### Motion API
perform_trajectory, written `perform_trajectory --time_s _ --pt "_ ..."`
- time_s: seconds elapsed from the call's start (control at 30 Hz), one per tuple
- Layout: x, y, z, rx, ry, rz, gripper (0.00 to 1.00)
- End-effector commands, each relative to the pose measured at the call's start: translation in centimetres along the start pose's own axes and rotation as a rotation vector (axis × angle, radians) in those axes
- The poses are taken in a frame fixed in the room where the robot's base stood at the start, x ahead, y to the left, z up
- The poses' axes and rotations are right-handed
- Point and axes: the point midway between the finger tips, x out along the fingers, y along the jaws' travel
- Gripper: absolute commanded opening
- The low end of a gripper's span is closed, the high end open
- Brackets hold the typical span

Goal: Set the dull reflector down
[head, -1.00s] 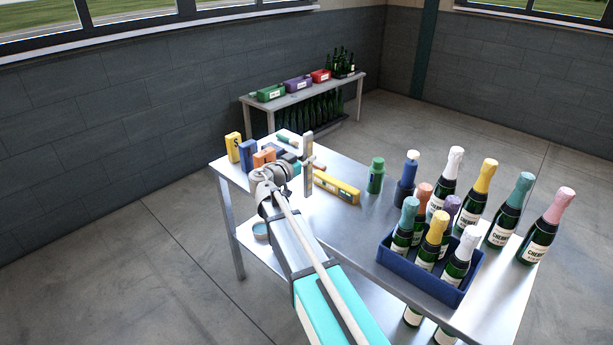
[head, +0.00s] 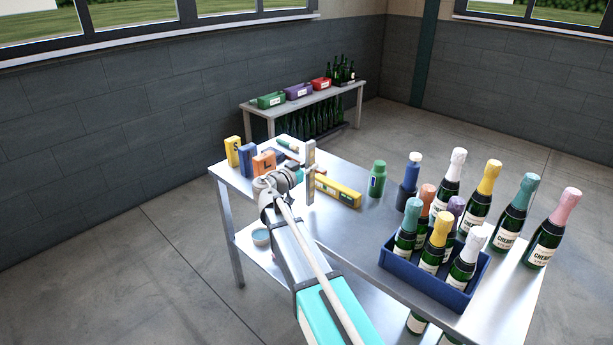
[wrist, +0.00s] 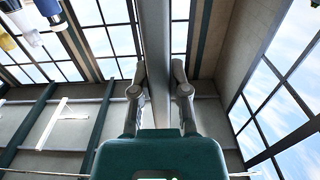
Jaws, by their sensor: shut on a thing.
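The dull reflector appears as a tall, narrow grey-beige strip (head: 311,185), held upright above the far part of the steel table. My gripper (head: 303,177) is shut on it. In the wrist view the strip (wrist: 157,35) runs up from between the two fingers of my gripper (wrist: 159,80), seen nearly edge-on. My gripper and arm hide part of the table surface behind them. I cannot tell whether the strip's lower end touches the table.
A yellow level-like bar (head: 338,191) lies just right of the strip. Yellow, blue and orange boxes (head: 264,164) stand left. A green bottle (head: 377,182) and a blue crate (head: 430,278) of foiled bottles are to the right. Bare steel lies between.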

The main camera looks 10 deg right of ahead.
Motion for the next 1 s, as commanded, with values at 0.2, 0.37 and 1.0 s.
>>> perform_trajectory --time_s 0.2,0.37,1.0 --pt "0.0 0.0 1.8 0.000 0.000 0.000 0.00" --pt "0.0 0.0 2.0 0.000 0.000 0.000 0.00" --pt "0.0 0.0 2.2 0.000 0.000 0.000 0.56"
